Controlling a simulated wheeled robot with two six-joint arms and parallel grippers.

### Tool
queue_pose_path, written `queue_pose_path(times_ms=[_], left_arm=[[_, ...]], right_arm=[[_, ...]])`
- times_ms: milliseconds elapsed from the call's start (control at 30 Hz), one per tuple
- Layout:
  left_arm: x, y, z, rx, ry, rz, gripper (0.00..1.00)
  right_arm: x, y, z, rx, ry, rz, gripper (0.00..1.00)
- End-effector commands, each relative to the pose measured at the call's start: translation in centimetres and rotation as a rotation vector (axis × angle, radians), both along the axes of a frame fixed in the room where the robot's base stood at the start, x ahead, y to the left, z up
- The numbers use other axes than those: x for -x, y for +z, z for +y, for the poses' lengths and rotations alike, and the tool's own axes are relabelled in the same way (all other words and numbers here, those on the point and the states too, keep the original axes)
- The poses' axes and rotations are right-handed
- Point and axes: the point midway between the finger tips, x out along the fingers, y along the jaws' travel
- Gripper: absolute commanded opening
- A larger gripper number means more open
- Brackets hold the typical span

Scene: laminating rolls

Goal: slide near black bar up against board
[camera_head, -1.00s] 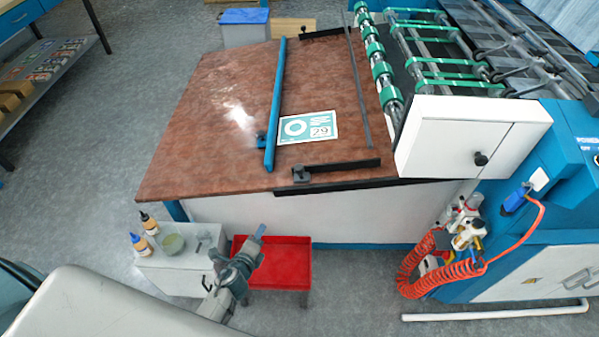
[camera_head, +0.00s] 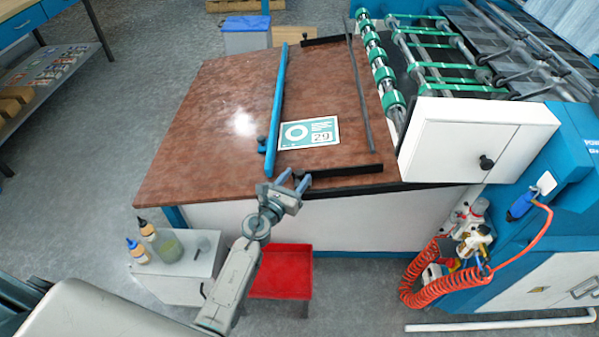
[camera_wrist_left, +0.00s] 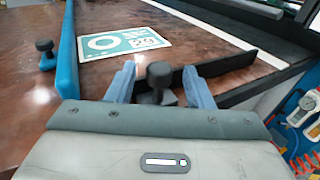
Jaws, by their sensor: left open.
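The near black bar (camera_head: 345,171) lies along the near edge of the brown table, apart from the board. In the left wrist view the bar (camera_wrist_left: 225,64) runs to the right from a dark knob (camera_wrist_left: 160,76). The teal and white board (camera_head: 309,133) lies flat beside the blue rail (camera_head: 276,110); it also shows in the left wrist view (camera_wrist_left: 122,42). My left gripper (camera_head: 291,179) is open at the bar's left end. In the left wrist view its fingers (camera_wrist_left: 159,86) stand on either side of the knob. The right gripper is not in view.
The brown table (camera_head: 200,150) is clear left of the blue rail. A far black bar (camera_head: 322,41) lies at the back. Green rollers (camera_head: 381,75) and a white box (camera_head: 470,140) stand at the right. A red tray (camera_head: 284,272) is below the near edge.

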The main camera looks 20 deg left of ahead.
Motion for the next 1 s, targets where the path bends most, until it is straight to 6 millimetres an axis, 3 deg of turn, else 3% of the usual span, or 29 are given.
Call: queue_pose_path(times_ms=[200,533,567,800,1000], left_arm=[[-2.3,-0.1,-0.5,0.001,0.001,0.000,0.47],[-2.7,0.0,-0.5,0.001,0.001,0.000,0.47],[-2.7,0.0,-0.5,0.001,0.001,0.000,0.45],[-2.7,0.0,-0.5,0.001,0.001,0.000,0.00],[-3.2,-0.1,-0.5,0.001,0.001,0.000,0.00]], right_arm=[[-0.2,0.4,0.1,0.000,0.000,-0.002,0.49],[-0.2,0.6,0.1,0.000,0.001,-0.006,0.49],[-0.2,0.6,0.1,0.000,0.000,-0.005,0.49],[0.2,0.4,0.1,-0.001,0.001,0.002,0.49],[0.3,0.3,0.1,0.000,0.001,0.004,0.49]])
